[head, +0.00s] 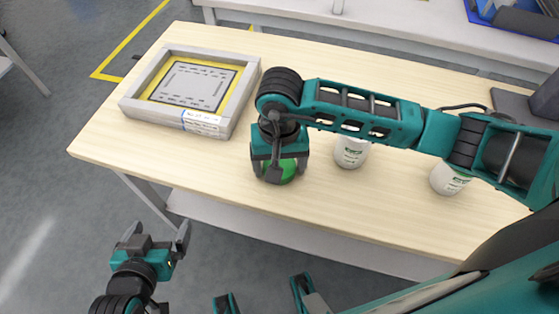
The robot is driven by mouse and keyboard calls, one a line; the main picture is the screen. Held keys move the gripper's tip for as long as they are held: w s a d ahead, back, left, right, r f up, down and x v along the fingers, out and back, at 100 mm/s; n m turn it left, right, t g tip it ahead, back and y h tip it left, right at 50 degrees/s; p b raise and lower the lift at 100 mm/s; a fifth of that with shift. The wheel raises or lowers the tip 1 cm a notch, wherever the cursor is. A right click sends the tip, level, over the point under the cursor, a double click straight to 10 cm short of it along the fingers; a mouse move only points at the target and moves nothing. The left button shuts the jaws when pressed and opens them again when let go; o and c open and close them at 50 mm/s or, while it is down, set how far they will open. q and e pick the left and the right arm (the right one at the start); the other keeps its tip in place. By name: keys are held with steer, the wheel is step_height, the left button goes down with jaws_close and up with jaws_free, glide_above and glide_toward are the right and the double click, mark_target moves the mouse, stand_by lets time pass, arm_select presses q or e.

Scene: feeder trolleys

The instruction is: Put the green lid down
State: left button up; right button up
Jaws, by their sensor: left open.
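The green lid (287,172) is low at the table's front edge, partly hidden by my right gripper (279,172). My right arm comes in from the right, and its gripper points down with its fingers on either side of the lid, seemingly shut on it. I cannot tell whether the lid touches the tabletop. My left gripper (156,240) is open and empty, in front of the table and off its left front side.
The pale wooden table (215,166) bears a grey frame tray with a yellow inside (176,55) at the left. A white jar (351,153) stands right of the lid, another white jar (448,179) further right. Tabletop left of the lid is clear.

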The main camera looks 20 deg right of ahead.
steer(key=shift+o, duration=1.3)
steer(key=shift+r, duration=0.1)
step_height(320, 180, up, 12)
steer(key=p, duration=0.1)
steer(key=shift+r+p, duration=0.25)
steer(key=shift+p, duration=0.1)
steer(key=shift+s, duration=0.1)
